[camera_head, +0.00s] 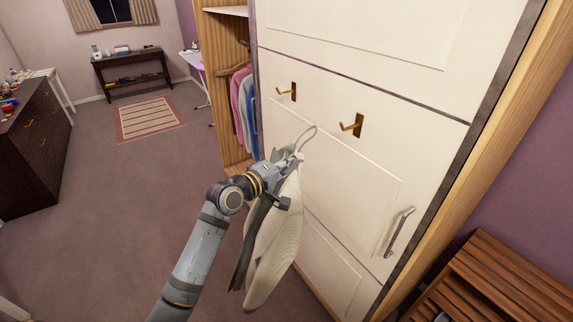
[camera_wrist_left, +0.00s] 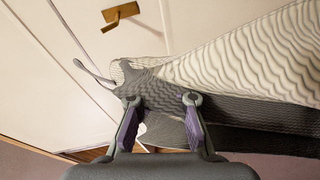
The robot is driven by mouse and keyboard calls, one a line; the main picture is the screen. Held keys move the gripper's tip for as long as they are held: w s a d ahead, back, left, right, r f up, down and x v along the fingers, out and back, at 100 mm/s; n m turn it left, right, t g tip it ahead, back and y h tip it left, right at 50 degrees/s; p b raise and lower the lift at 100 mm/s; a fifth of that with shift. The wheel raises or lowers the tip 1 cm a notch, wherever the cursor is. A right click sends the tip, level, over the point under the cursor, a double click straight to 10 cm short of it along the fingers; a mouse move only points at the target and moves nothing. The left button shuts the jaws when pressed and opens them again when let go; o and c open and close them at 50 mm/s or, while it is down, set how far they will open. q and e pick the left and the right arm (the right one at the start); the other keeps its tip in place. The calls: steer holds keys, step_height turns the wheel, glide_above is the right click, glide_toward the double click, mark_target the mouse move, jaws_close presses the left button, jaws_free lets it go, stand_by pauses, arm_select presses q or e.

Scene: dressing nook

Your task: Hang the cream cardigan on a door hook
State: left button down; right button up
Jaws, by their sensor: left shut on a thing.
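The cream cardigan (camera_head: 275,250) hangs from my left gripper (camera_head: 287,172) in front of the white wardrobe door (camera_head: 345,185). A grey part hangs beside its ribbed cream cloth. A thin loop (camera_head: 309,133) stands above the grip. My left gripper is shut on the cardigan near its top. In the left wrist view the cream cloth (camera_wrist_left: 250,60) spreads to the right beyond the fingers (camera_wrist_left: 160,115). Two brass hooks are on the door: a left one (camera_head: 288,92) and a right one (camera_head: 354,125). The loop is below the right hook and apart from it. My right gripper is not in view.
The open wardrobe section at the left holds hanging clothes (camera_head: 242,105). The door has a metal handle (camera_head: 398,232) at lower right. A slatted wooden bench (camera_head: 510,285) stands at the right. The carpet (camera_head: 110,220) at the left is clear.

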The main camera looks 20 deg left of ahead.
arm_select(q)
steer(key=shift+w+d, duration=0.95)
steer(key=shift+w, duration=0.25)
steer(key=shift+w+d, duration=0.9)
steer(key=shift+w, duration=0.25)
steer(key=shift+f, duration=0.1)
